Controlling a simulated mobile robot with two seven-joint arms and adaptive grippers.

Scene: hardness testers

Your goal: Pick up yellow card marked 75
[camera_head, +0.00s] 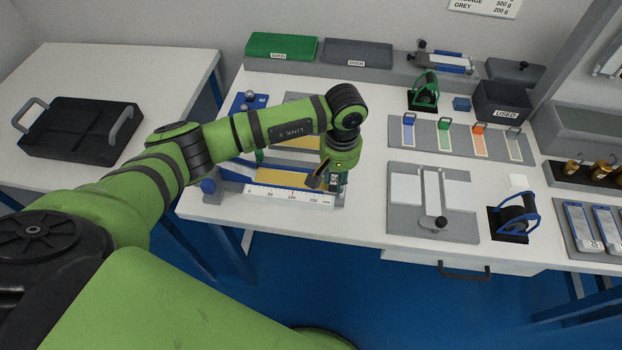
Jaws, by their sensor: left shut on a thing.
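A yellow card (285,178) lies flat behind a white ruler scale (290,194) on the fixture at the left of the bench. Its number cannot be read. My left gripper (326,184) points down at the card's right end and is shut on it; the fingers hide the exact contact. A second yellow surface (299,143) shows behind, partly covered by my left forearm. My right gripper is not in view.
A grey plate with a clamp bar (405,190) lies right of the fixture. Behind it stand colored tags on a grey board (460,153). A blue-framed roller (515,214) and a dark USED bin (502,102) are further right. A black tray (75,125) is on the left table.

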